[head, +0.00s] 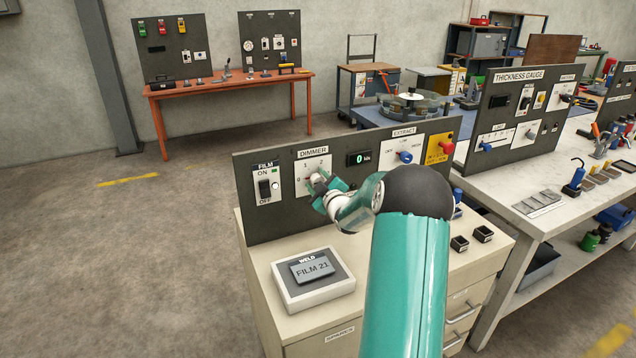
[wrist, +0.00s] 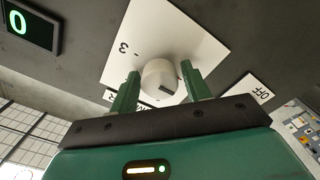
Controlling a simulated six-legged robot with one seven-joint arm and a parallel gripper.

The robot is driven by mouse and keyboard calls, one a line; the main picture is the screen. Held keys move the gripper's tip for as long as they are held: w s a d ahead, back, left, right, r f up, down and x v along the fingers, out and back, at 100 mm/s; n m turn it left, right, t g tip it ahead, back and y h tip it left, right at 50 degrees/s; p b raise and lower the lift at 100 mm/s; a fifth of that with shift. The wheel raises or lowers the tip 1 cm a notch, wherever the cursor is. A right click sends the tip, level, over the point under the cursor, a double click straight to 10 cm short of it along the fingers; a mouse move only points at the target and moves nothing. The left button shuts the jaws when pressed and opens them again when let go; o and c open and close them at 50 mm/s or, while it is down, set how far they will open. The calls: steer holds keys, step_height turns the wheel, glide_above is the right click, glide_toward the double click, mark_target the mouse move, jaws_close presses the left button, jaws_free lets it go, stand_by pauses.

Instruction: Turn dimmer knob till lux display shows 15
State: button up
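The dimmer knob (wrist: 158,78) is a pale round knob with a dark mark on its face, on a white plate (wrist: 190,28) in the wrist view. My gripper (wrist: 160,70) is open, with one green finger on each side of the knob and a small gap visible on both sides. In the head view my gripper (head: 321,184) is at the DIMMER plate (head: 314,163) and hides most of the knob. The lux display (head: 359,158) reads a green 0; it also shows 0 in the wrist view (wrist: 28,24).
A FILM on/off switch (head: 265,187) is left of the dimmer. A blue EXTRACT knob (head: 405,156) and a red button on a yellow plate (head: 446,147) are to the right. A WELD box (head: 313,277) sits on the cabinet top below. Open floor lies left.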

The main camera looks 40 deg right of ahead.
steer(key=c, duration=0.7)
steer(key=shift+m, duration=0.4)
steer(key=m, duration=1.1)
steer(key=o, duration=1)
